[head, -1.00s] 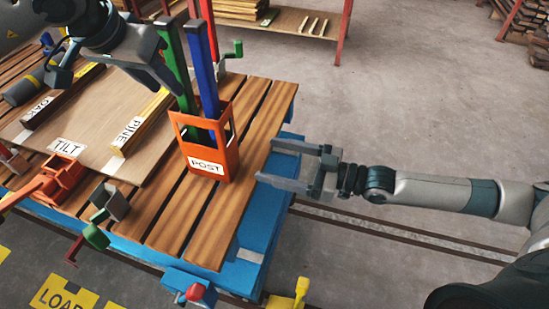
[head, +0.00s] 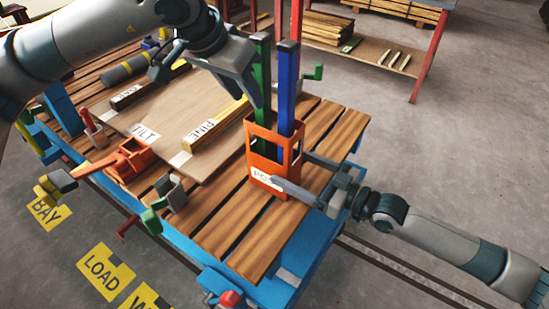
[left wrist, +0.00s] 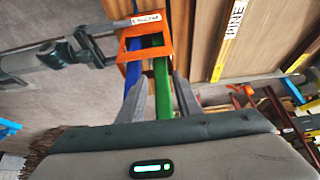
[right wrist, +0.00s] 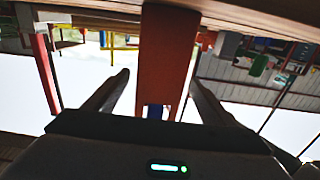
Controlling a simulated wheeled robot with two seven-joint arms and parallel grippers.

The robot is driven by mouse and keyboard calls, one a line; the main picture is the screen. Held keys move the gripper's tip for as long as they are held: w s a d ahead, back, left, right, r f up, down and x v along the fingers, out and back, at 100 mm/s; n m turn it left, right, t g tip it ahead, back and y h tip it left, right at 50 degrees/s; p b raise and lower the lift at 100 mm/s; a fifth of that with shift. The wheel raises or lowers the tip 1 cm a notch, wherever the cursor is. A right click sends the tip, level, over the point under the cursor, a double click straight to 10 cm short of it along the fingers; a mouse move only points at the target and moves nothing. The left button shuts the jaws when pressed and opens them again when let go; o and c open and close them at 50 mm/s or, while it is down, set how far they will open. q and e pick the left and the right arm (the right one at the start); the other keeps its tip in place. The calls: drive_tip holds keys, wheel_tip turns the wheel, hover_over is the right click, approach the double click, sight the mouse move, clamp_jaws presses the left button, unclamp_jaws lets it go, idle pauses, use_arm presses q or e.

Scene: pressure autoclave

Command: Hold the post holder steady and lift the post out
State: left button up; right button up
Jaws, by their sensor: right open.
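The orange post holder (head: 262,150), labelled POST, stands upright on the slatted deck with a green post (head: 261,70) and a blue post (head: 287,85) in it. My left gripper (head: 258,97) is at the green post above the holder.
A tilt board (head: 165,115) with OAK and PINE bars lies left of the holder. An orange lever (head: 125,160) and a green-grey crank (head: 160,205) are at the deck's front edge. A wood rack (head: 390,55) stands behind.

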sight(274, 159)
drive_tip(key=shift+x, duration=3.1)
drive_tip(key=c, duration=1.3)
use_arm(q)
drive_tip(key=shift+o, duration=0.2)
wheel_tip(274, 159, up, 12)
drive_tip(key=w+d+g, duration=0.1)
drive_tip(key=w, duration=0.1)
drive_tip(key=shift+d+f+y, duration=0.15)
drive_tip(key=shift+d+y, duration=0.2)
drive_tip(key=shift+y, duration=0.05)
use_arm(e)
drive_tip(key=shift+c, duration=0.2)
